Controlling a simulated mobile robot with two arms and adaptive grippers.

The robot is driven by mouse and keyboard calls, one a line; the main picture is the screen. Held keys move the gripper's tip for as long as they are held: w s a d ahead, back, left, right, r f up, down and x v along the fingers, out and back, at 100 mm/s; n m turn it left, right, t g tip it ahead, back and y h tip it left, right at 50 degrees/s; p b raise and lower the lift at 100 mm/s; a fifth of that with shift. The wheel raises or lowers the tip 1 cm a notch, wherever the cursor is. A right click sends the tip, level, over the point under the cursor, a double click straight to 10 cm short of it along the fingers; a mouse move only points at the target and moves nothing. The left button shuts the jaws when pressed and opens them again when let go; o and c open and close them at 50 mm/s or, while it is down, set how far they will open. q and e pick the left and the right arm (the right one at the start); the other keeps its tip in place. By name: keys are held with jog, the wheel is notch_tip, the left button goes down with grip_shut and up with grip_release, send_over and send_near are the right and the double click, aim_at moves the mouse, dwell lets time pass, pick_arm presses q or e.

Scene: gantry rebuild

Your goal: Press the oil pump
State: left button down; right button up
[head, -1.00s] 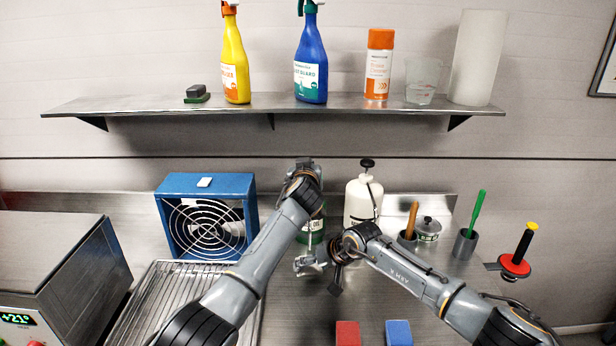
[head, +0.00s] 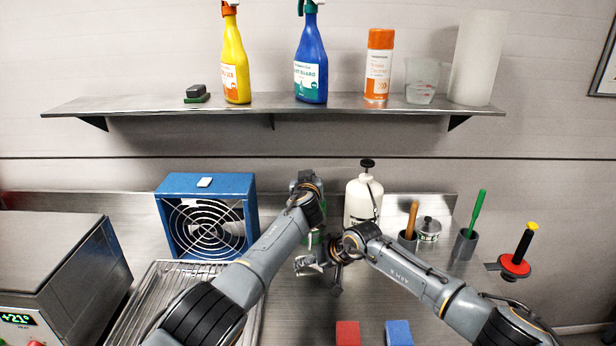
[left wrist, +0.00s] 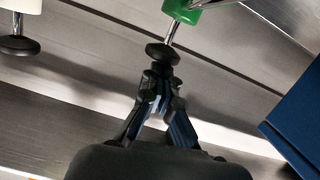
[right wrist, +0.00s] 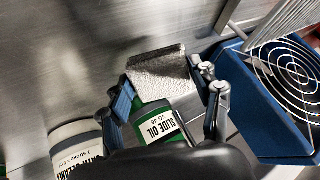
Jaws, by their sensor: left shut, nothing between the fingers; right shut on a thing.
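The green oil pump bottle (head: 314,238) stands at the back of the bench, mostly hidden behind my arms; its label reads "SLIDE OIL" in the right wrist view (right wrist: 162,126). Its black pump knob (left wrist: 163,54) sits on a metal stem in the left wrist view. My left gripper (left wrist: 160,80) is shut and empty, its fingertips at the knob's top, seemingly touching it. My right gripper (right wrist: 166,88) is shut on a grey speckled piece (right wrist: 160,70), which it holds beside the bottle. The right gripper also shows in the head view (head: 308,265).
A white pump bottle (head: 360,202) stands close to the right of the oil bottle. A blue fan (head: 165,215) and wire rack (head: 160,285) are at left. A red block (head: 347,333) and blue block (head: 398,333) lie in front. A shelf (head: 270,107) runs above.

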pick_arm(q)
jog(key=shift+f, duration=1.65)
jog(key=shift+s, duration=0.1)
jog(key=shift+d+r, duration=0.1)
jog(key=shift+r, duration=0.4)
jog(key=s+r, duration=0.5)
jog(key=s, duration=0.5)
jog(key=shift+a, duration=0.4)
jog(key=shift+r, duration=0.1)
